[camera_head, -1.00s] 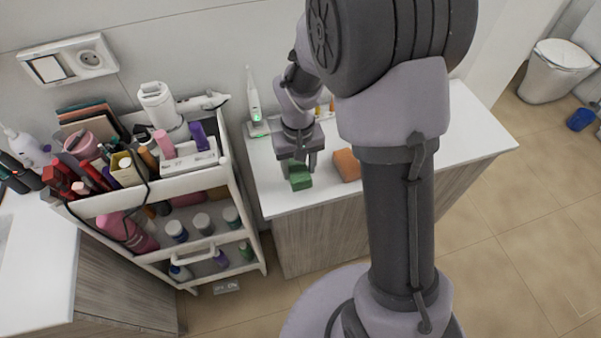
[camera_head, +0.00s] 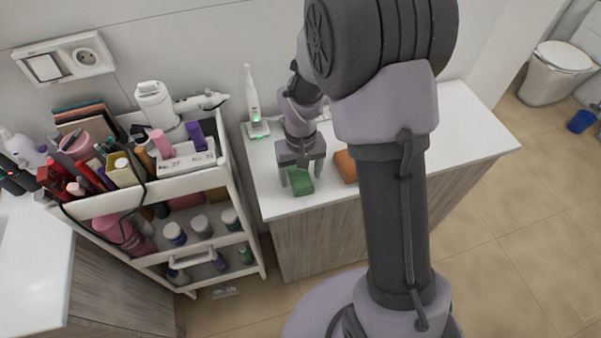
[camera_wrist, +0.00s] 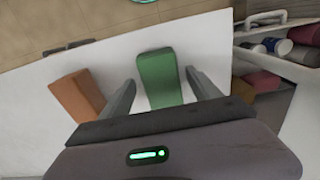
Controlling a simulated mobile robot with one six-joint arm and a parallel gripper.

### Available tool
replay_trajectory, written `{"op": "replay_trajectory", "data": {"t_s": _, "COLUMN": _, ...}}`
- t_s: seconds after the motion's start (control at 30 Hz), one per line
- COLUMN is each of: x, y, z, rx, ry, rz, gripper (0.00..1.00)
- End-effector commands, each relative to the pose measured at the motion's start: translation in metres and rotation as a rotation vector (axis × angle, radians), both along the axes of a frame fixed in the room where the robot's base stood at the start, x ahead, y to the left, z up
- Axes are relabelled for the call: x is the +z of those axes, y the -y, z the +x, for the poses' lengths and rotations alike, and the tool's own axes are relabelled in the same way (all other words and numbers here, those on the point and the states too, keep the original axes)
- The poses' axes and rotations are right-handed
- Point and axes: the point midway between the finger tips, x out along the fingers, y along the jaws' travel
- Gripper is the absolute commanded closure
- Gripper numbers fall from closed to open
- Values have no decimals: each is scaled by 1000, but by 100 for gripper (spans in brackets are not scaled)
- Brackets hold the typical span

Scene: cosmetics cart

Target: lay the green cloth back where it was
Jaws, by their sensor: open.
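The green cloth (camera_head: 300,181) is a small folded block lying on the white counter near its front edge. In the wrist view the green cloth (camera_wrist: 160,77) lies between the two fingers, with a gap to each. My gripper (camera_head: 300,172) is open, pointing down just above and behind the cloth. In the wrist view my gripper (camera_wrist: 160,88) shows both fingers spread and nothing held.
An orange folded cloth (camera_head: 345,165) lies right of the green one; the wrist view shows it too (camera_wrist: 77,96). An electric toothbrush (camera_head: 253,103) stands behind on the white counter (camera_head: 455,130). A full cart (camera_head: 203,179) stands left. The counter's right side is clear.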

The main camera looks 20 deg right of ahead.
Motion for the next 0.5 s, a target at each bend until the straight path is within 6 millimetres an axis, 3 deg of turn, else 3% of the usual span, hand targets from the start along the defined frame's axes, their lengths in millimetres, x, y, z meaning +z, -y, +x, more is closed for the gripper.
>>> {"op": "replay_trajectory", "data": {"t_s": 0.3, "x": 85, "y": 0, "z": 1, "rx": 0, "ry": 4, "rz": 0, "gripper": 28}}
{"op": "replay_trajectory", "data": {"t_s": 0.5, "x": 118, "y": 0, "z": 1, "rx": 0, "ry": 2, "rz": 0, "gripper": 28}}
